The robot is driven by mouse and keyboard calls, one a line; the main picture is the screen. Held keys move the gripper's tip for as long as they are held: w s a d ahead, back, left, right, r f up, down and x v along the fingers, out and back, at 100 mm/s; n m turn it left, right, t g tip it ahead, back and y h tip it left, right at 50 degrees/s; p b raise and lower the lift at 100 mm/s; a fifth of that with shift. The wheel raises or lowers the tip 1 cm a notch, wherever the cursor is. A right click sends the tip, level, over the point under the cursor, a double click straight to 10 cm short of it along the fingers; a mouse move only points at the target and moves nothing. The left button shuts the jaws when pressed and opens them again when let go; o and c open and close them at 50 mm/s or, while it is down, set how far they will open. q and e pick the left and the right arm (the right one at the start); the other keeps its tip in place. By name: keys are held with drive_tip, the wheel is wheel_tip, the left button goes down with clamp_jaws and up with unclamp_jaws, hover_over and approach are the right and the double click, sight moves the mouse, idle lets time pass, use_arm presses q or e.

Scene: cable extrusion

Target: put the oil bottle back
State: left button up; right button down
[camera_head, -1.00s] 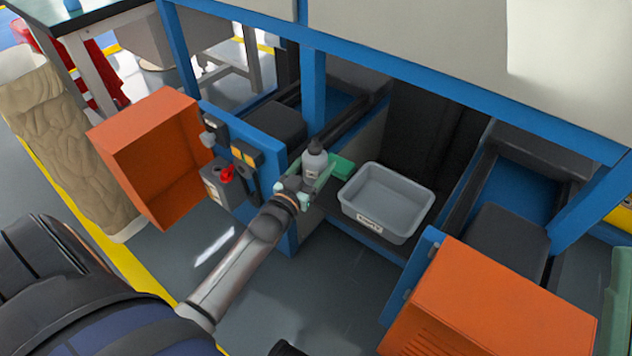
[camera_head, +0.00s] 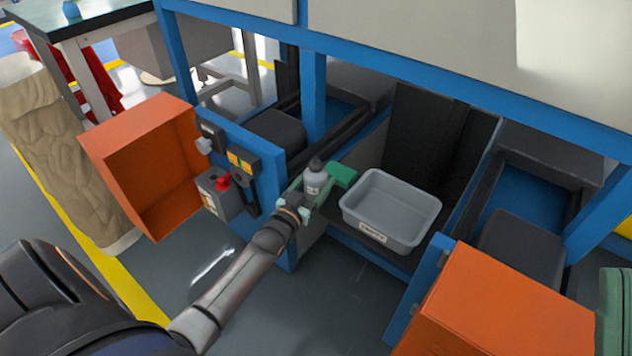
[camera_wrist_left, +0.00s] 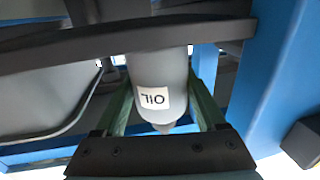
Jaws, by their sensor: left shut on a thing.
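The oil bottle (camera_head: 314,182) is grey with a dark cap and stands roughly upright in the head view. My left gripper (camera_head: 320,188) is shut on it, with green fingers on either side. In the left wrist view the bottle (camera_wrist_left: 161,85) sits between the green fingers, its OIL label upside down in the picture. The bottle is held beside the left end of the shelf with the grey bin. Whether its base touches anything is hidden.
An empty grey bin (camera_head: 391,207) sits on the dark shelf right of the bottle. Blue frame posts (camera_head: 313,100) stand behind. A panel with a red knob (camera_head: 223,183) and an open orange box (camera_head: 145,165) are left. Another orange box (camera_head: 495,310) is at front right.

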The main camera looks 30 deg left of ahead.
use_arm(q)
drive_tip(key=o, duration=1.5)
drive_tip(key=shift+f, duration=0.15)
drive_tip(key=shift+r, duration=0.2)
drive_tip(key=shift+s, duration=0.25)
drive_tip(key=s+d+p, duration=0.1)
drive_tip(key=s+p, duration=0.4)
drive_tip(key=s, duration=0.6)
drive_tip(key=d+r+m+t+h, duration=0.35)
drive_tip(key=d+r, duration=0.35)
drive_tip(key=r, duration=0.5)
drive_tip(key=s+d+r+m+h, duration=0.3)
drive_tip(key=s+d+r+h, duration=0.1)
drive_tip(key=r, duration=0.4)
drive_tip(key=s+d+r+m+h, duration=0.3)
drive_tip(key=s+d+r+h, duration=0.2)
drive_tip(key=r, duration=0.4)
drive_tip(key=s+d+r+m+h, duration=0.3)
drive_tip(key=s+d+r+h, duration=0.1)
drive_tip(key=r, duration=0.4)
drive_tip(key=shift+s+d+r, duration=0.15)
drive_tip(key=shift+s+d, duration=0.15)
drive_tip(key=shift+d, duration=0.35)
